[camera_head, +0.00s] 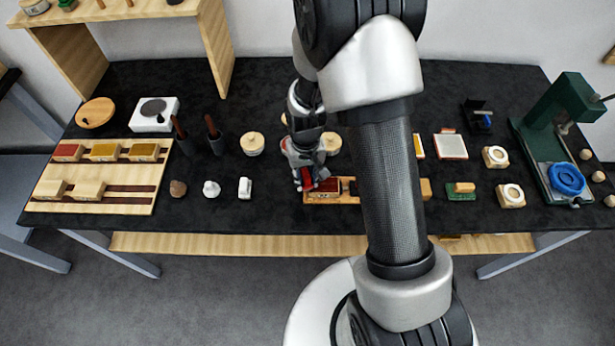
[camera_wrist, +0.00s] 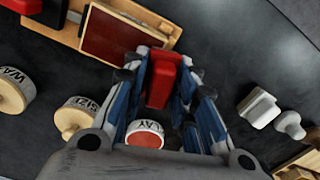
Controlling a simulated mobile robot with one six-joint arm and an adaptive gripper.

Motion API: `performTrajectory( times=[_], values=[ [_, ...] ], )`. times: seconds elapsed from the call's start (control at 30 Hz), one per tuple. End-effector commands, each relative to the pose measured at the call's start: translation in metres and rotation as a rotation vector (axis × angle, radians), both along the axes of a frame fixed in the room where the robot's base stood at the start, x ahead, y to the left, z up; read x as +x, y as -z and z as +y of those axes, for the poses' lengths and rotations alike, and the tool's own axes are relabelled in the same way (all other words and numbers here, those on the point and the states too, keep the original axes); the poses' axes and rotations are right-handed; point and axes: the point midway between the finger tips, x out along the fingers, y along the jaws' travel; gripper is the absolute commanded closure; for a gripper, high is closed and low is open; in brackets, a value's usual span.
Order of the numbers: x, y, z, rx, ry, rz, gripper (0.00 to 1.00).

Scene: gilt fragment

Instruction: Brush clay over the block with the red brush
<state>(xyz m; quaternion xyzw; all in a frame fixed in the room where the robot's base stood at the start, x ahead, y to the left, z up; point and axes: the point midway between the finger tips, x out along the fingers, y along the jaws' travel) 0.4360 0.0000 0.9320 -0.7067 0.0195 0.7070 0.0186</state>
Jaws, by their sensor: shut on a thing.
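My gripper (camera_head: 307,178) is shut on the red brush (camera_wrist: 162,82), which shows between its blue-padded fingers in the wrist view. The brush's tip is hidden there. The block (camera_wrist: 115,35), with a dark red top face, sits in a wooden holder (camera_wrist: 172,27) just beyond the fingers. In the head view the block (camera_head: 327,187) is beside the gripper, partly covered by it. I cannot tell whether brush and block touch. A round clay jar (camera_wrist: 145,133) with a red top shows between the finger bases.
Jars marked WAX (camera_wrist: 10,95) and SIZE (camera_wrist: 75,118) stand left in the wrist view. White pieces (camera_head: 245,187) stand left of the gripper on the black table. A wooden rack (camera_head: 100,195) of blocks is far left, a green press (camera_head: 545,135) far right.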

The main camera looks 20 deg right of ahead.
Motion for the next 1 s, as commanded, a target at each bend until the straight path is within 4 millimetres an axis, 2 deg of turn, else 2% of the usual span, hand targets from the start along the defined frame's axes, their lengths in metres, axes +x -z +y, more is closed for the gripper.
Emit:
performTrajectory(
  times=[0.1, 0.6, 0.8, 1.0],
  values=[
    [0.003, -0.026, 0.0, 0.0, 0.0, -0.005, 0.97],
    [0.008, -0.069, -0.001, 0.0, 0.0, -0.001, 0.97],
    [0.01, -0.081, -0.001, 0.0, 0.0, -0.001, 0.97],
    [0.01, -0.08, -0.001, 0.0, 0.0, -0.001, 0.97]
  ],
)
